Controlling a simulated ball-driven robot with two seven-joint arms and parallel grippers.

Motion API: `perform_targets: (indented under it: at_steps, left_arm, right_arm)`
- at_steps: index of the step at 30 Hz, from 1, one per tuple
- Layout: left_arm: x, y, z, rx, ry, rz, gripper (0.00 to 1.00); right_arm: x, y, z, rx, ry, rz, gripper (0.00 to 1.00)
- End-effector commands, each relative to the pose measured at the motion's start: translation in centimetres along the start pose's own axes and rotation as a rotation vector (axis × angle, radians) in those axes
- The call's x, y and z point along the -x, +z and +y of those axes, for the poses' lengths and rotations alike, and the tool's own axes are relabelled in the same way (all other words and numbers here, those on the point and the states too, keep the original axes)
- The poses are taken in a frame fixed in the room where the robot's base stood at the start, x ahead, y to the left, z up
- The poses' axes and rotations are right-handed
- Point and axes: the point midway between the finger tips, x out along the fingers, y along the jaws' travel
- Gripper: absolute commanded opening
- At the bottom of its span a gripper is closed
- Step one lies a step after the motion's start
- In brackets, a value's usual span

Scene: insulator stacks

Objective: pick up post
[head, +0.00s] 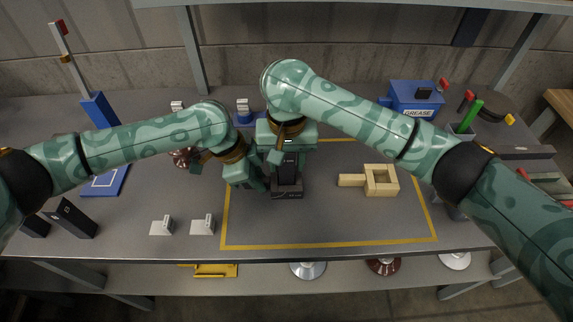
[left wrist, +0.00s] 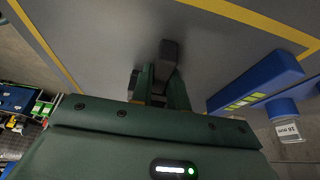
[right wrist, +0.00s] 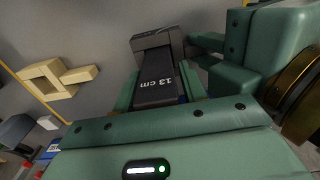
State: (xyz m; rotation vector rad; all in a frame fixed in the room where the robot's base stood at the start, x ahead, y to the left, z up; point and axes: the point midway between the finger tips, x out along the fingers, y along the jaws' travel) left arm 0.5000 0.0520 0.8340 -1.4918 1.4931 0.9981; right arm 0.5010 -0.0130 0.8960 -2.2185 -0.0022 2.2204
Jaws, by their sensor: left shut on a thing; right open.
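The black post (head: 287,177) stands on its dark foot inside the yellow outline in the head view. In the right wrist view the post (right wrist: 157,83) bears the label "13 cm" and lies between the fingers of my right gripper (right wrist: 158,92), which is open around it. My left gripper (head: 268,184) comes in from the left, low at the post. In the left wrist view its fingers (left wrist: 153,82) are shut on a dark block (left wrist: 169,54), seemingly part of the post. My right gripper (head: 287,152) is above the post in the head view, partly hiding it.
A pale wooden square frame with a handle (head: 352,180) lies right of the post. Two small white plates (head: 161,228) (head: 198,228) and dark blocks (head: 75,218) lie front left. A blue grease box (head: 412,98) stands back right. The front of the outlined area is clear.

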Motion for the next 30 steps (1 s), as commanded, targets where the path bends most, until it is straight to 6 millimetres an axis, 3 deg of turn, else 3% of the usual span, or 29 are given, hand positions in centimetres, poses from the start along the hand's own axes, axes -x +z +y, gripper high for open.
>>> perform_targets:
  at_steps: [1,4,5,14,24,30]
  left_arm:
    - [0.1,-0.1,0.0,0.000,-0.001,0.002,0.00]
    - [0.1,-0.1,-0.1,0.000,-0.001,0.002,0.00]
    - [0.1,-0.1,-0.1,0.000,-0.001,0.002,0.00]
    - [0.1,-0.1,-0.1,0.000,-0.002,0.001,0.00]
    - [0.1,0.0,0.0,0.000,-0.001,0.001,0.00]
    - [0.1,0.0,0.0,0.000,-0.001,0.001,0.00]
  right_arm:
    - [0.0,0.0,0.0,0.000,0.000,0.000,0.36]
    - [0.0,0.0,0.0,0.000,0.000,0.000,0.08]
    - [0.0,0.0,0.0,0.000,0.000,0.000,0.03]
    - [0.5,-0.1,0.0,0.001,0.000,0.003,0.03]
    - [7.2,-0.2,0.0,0.001,0.001,0.008,0.04]
    - [9.8,-0.1,0.0,0.001,0.001,0.003,0.04]
